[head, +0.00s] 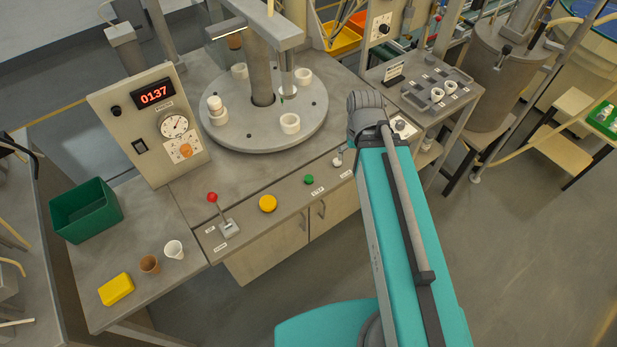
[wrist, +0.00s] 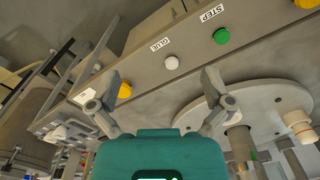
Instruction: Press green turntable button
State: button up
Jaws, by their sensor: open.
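The green button (head: 308,180) sits on the sloping front panel of the bench, between a large yellow button and a white one. In the wrist view the green button (wrist: 221,36) is at the upper right, beside a label reading STEP. My gripper (wrist: 160,76) is open and empty, with its fingers spread below the white button; the green button lies up and right of it, apart from the fingers. In the head view my arm hides the gripper. The round grey turntable (head: 240,137) carries several white cups and stands behind the panel.
The white button (wrist: 171,62) is labelled GLUE; it also shows in the head view (head: 337,161). A yellow button (head: 267,203) and a red-knobbed lever (head: 212,197) are left on the panel. A display box (head: 125,118) reads 0137. A green bin (head: 86,210) stands at left.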

grip_shut()
dwell(1.4)
